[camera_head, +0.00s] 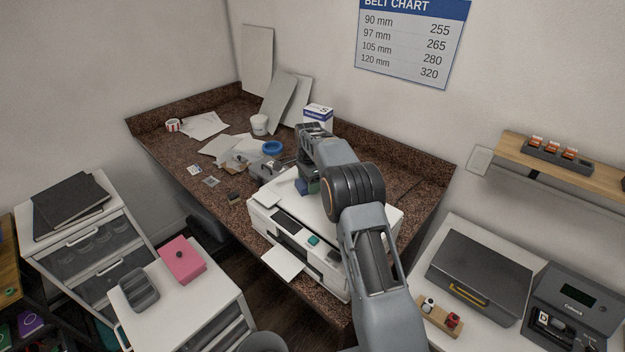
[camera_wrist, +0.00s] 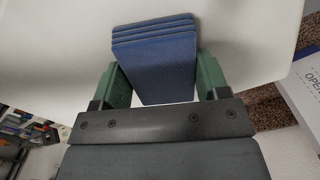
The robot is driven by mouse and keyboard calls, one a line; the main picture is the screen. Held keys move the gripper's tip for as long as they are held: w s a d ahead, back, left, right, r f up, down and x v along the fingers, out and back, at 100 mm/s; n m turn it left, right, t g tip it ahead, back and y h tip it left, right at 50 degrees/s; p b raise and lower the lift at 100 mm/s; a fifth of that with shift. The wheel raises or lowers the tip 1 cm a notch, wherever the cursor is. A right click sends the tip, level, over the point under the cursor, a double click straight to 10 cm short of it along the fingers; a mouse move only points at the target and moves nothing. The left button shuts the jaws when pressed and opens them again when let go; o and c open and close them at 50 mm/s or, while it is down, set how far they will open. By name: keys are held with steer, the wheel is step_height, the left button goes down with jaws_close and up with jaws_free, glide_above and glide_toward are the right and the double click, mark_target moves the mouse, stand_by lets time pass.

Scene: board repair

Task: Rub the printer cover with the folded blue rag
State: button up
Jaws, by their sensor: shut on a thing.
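The folded blue rag (camera_wrist: 155,62) is a layered blue block between the green fingers of my gripper (camera_wrist: 162,80) in the wrist view. My gripper is shut on it. In the head view a small blue part of the rag (camera_head: 302,186) shows beside the arm, over the printer top. The printer (camera_head: 325,265) is white and stands on the brown speckled counter. Its white cover (camera_wrist: 255,35) fills most of the wrist view behind the rag. I cannot tell whether the rag touches the cover. My arm hides part of the cover in the head view.
A blue tape roll (camera_head: 272,147), a white cup (camera_head: 259,124) and papers (camera_head: 204,125) lie on the counter (camera_head: 158,142) to the left. A white and blue box (camera_head: 318,115) stands behind my arm. A paper tray (camera_head: 283,262) juts from the printer's front.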

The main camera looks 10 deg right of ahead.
steer(key=shift+a+f, duration=0.1)
steer(key=shift+f, duration=0.05)
stand_by(0.3)
steer(key=shift+w+r+p, duration=0.15)
steer(key=shift+r+p, duration=0.7)
steer(key=shift+r, duration=2.2)
steer(key=shift+r, duration=1.5)
steer(key=shift+w+d+f+b, duration=0.2)
steer(key=shift+f, duration=0.95)
steer(key=shift+w+d+f+b, duration=0.15)
steer(key=shift+d+f, duration=0.05)
steer(key=shift+f, duration=0.95)
steer(key=shift+w+d+f+b, duration=0.2)
steer(key=shift+f, duration=0.95)
